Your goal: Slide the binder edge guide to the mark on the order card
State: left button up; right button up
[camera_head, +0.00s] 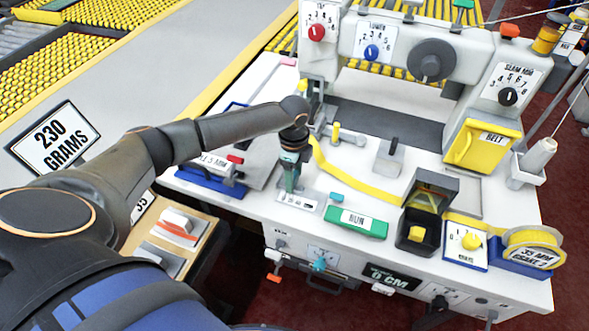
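My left arm reaches in from the left, and its gripper (291,172) points down at the front left of the white binding machine's table. Its fingers are at a small greenish upright piece behind a white scale plate (297,200) with small numbers. I cannot tell whether this piece is the edge guide or part of the gripper, nor whether the fingers are shut. A white card (143,207) ending in "35" is partly hidden behind my arm; I cannot tell whether it is the order card. My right gripper is not in view.
A yellow band (345,178) curves across the table (380,195). A grey block (389,158), a green RUN bar (357,222), a dark box (427,210) and a tape roll (533,248) stand right of my gripper. A blue holder (205,180) is left.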

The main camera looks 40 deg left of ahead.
pick_arm(q)
jog(key=o, duration=0.3)
notch_tip(320, 180, up, 13)
jog(key=shift+f, duration=0.2)
dwell(0.3)
dwell(0.5)
